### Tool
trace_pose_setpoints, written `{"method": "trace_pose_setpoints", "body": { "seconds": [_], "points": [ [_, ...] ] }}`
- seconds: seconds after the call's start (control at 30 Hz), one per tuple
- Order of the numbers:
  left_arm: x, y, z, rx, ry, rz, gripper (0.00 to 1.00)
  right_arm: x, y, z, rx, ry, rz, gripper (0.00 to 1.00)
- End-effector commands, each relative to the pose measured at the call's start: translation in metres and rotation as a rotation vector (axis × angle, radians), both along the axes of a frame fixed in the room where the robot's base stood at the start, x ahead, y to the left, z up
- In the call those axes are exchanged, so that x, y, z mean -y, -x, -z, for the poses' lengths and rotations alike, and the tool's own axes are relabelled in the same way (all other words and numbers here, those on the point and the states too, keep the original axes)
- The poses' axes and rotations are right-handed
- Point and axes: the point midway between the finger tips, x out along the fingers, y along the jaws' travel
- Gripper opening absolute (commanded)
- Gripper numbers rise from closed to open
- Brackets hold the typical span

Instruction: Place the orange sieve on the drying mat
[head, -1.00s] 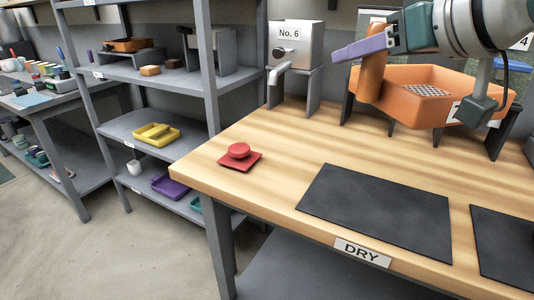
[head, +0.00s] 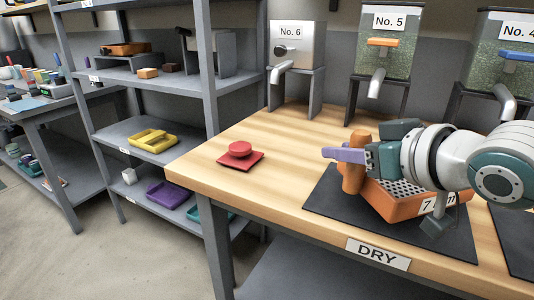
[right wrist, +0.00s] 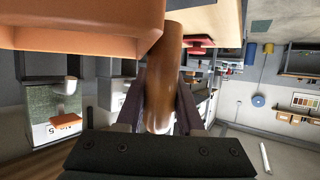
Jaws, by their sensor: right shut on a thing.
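The orange sieve (head: 398,202) has a perforated bottom, a label and an upright round handle (head: 353,170). It is at the black drying mat (head: 326,200) behind the DRY sign in the head view. It looks low over or on the mat; I cannot tell if it touches. My right gripper (head: 352,157) is shut on the handle. In the right wrist view the handle (right wrist: 165,75) sits between the two fingers, and the sieve body (right wrist: 80,25) fills the upper left. My arm hides part of the sieve. My left gripper is not in view.
A red dish with a round red top (head: 240,155) stands left of the mat. A second black mat (head: 515,235) lies to the right. Dispensers No. 6 (head: 297,50), No. 5 (head: 388,45) and No. 4 line the back. The wooden table (head: 290,150) is clear between them.

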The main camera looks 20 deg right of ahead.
Motion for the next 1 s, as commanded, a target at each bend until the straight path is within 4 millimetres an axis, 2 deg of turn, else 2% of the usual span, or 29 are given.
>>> {"method": "trace_pose_setpoints", "body": {
  "seconds": [0.03,0.17,0.57,0.6,0.83,1.0],
  "points": [
    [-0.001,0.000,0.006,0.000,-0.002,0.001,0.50,0.000,0.000,0.013,-0.003,0.000,0.001,0.00],
    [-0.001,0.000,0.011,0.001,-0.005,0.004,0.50,0.000,0.000,0.029,-0.001,0.001,0.000,0.00],
    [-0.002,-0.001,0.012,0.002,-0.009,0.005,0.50,0.000,0.000,0.033,0.001,0.002,-0.001,0.00],
    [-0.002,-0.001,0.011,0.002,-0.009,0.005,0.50,0.000,0.000,0.033,-0.001,0.001,0.000,0.40],
    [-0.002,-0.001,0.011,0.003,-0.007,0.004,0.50,0.000,0.000,0.033,-0.001,0.000,0.000,0.66],
    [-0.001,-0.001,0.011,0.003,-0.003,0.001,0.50,0.000,0.000,0.033,-0.001,0.000,0.000,0.66]
  ]
}}
